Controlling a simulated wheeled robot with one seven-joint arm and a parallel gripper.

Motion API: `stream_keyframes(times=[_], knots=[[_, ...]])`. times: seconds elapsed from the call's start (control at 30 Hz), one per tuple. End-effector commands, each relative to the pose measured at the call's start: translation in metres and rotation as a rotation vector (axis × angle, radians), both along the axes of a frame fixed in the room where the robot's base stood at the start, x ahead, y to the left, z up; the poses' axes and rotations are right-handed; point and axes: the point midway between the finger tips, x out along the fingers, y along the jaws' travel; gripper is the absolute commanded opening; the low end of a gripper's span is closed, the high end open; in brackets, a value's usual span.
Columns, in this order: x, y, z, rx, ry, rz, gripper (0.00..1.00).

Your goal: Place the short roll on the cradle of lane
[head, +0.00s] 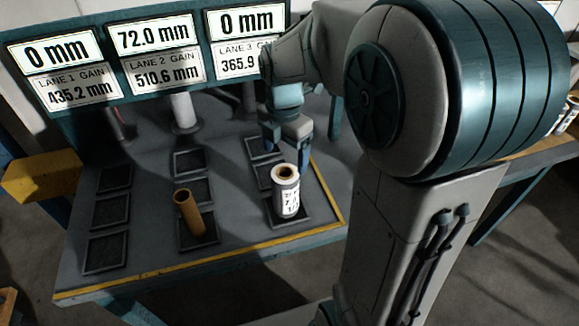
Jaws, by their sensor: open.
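A short pale roll (286,193) with a printed label and a tan core stands upright on the front dark pad of the lane 3 column. A narrower brown tube (188,213) stands on the front pad of the middle column, leaning slightly in the picture. I cannot tell for certain which one the task calls the short roll. My gripper (289,138) is open just behind and above the pale roll, pointing down, apart from it as far as I can see. The task gives no lane number, and no part is clearly marked as the cradle.
Dark square pads in three columns, such as one at front left (104,252), lie on the grey table (150,258). A pale post (183,112) stands behind the middle column. Display boards (158,52) read 0, 72.0 and 0 mm. The left pads are bare. My arm covers the right side.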

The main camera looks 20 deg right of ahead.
Motion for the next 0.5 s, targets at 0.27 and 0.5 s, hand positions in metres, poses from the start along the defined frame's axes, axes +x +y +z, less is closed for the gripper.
stream_keyframes(times=[0.27,0.5], knots=[[-0.030,0.000,0.012,0.010,-0.053,-0.421,0.83],[-0.067,0.000,0.019,0.056,-0.113,-0.971,0.83]])
